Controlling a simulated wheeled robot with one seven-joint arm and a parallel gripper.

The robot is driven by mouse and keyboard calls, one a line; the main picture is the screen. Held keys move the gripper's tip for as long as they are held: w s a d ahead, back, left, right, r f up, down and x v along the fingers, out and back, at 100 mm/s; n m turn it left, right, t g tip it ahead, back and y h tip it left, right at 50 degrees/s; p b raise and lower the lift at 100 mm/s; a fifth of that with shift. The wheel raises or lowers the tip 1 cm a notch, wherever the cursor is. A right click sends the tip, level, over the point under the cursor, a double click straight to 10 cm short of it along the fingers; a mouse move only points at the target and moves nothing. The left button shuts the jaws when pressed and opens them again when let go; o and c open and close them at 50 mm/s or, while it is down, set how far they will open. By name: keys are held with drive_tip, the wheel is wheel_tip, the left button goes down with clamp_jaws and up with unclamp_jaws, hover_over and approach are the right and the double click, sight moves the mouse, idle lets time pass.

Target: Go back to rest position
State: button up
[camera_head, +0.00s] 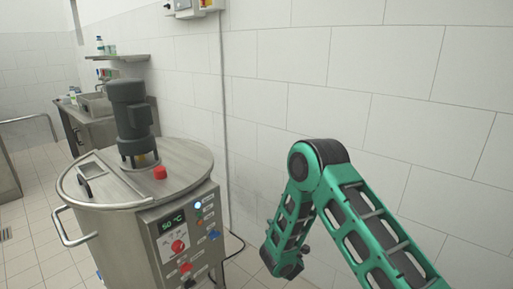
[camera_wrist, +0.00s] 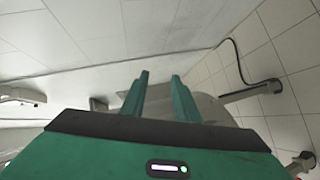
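My gripper (camera_wrist: 160,77) shows in the wrist view. Its two green fingers stand apart with a gap between them, and nothing is held. Behind the fingers are pale tiled surfaces and part of a grey metal body. In the head view my green arm is bent at a dark elbow joint on the right, and its far link points down in front of the white wall. The gripper fingers cannot be made out in the head view.
A steel tank machine (camera_head: 130,215) with a dark motor (camera_head: 131,115), a red knob (camera_head: 160,173) and a control panel (camera_head: 188,240) stands left of my arm. A steel sink counter (camera_head: 88,112) is further back. A black cable (camera_wrist: 240,60) shows in the wrist view.

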drive_tip(key=d+r+m+g+h, duration=0.2)
drive_tip(key=d+r+m+h, duration=0.15)
drive_tip(key=d+r, duration=0.45)
drive_tip(key=d+r+m+g+h, duration=0.1)
drive_tip(key=d+r+m+h, duration=0.25)
drive_tip(key=d, duration=0.95)
drive_tip(key=s+d+r+m+g+h, duration=0.1)
drive_tip(key=s+d+r+m+g, duration=0.55)
drive_tip(key=s+d, duration=0.7)
drive_tip(key=s+d+r+m+g+y, duration=0.1)
drive_tip(key=s+d+r+m, duration=0.2)
drive_tip(key=s, duration=0.6)
drive_tip(key=s+d+r+m+g+y, duration=0.1)
drive_tip(key=s+d+r+m, duration=0.2)
drive_tip(key=s, duration=0.7)
drive_tip(key=s+a+r+m+g+y, duration=0.1)
drive_tip(key=s+a+m, duration=0.1)
drive_tip(key=s, duration=0.7)
drive_tip(key=s+a+r+m+g+y, duration=0.1)
drive_tip(key=s+a+m+g+y, duration=0.1)
drive_tip(key=s, duration=0.8)
drive_tip(key=shift+s+a+r, duration=0.25)
drive_tip(key=shift+a+r, duration=0.1)
drive_tip(key=shift+a, duration=0.3)
drive_tip(key=shift+m, duration=0.25)
